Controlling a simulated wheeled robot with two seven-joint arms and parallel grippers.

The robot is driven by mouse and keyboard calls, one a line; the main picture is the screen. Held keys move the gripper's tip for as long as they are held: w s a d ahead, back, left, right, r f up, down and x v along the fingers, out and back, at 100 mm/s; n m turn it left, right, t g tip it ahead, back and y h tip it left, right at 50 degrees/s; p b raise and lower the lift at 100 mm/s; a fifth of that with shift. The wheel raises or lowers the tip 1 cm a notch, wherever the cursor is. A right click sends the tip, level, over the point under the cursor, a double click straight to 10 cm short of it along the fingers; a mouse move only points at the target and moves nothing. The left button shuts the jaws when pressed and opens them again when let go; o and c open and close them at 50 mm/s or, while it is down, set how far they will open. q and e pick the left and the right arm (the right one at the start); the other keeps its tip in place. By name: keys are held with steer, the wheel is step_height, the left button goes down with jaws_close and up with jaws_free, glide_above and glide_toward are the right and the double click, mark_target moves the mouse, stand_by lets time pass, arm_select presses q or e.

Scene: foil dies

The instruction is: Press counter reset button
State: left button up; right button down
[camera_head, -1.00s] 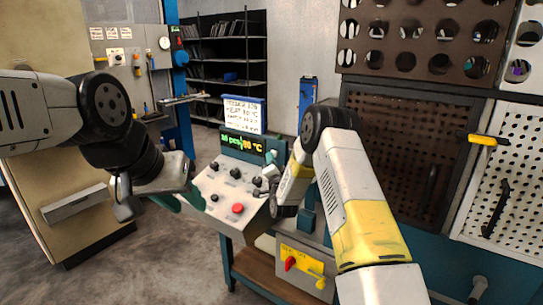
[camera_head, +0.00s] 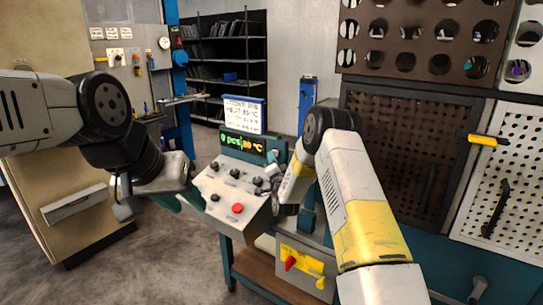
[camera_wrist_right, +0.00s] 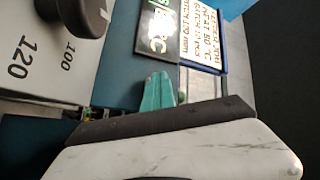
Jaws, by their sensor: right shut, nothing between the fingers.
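The control box (camera_head: 222,222) has a sloped light panel with several black knobs and a red button (camera_head: 237,208). Its display (camera_head: 243,143) reads "0 pcs" and "80 °C". I cannot tell which control is the counter reset button; my right arm covers the panel's right end. My right gripper (camera_wrist_right: 158,90) has teal fingers closed together with nothing between them, in front of the teal display housing. In the head view it is mostly hidden by my right arm. My left gripper (camera_head: 188,197) is at the panel's left edge; its finger gap is not clear.
A white sign (camera_head: 243,114) stands above the display. A black dial (camera_wrist_right: 75,15) lies near my right fingers. A yellow plate with a red switch (camera_head: 290,262) is below the box. Pegboards (camera_head: 405,150) stand to the right, and shelves (camera_head: 228,60) behind.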

stand_by(0.3)
steer(key=shift+s+a, duration=0.5)
steer(key=shift+s, duration=0.3)
steer(key=shift+s+a, duration=0.75)
steer(key=shift+s, duration=0.25)
steer(key=shift+s+a, duration=0.75)
steer(key=shift+s, duration=0.25)
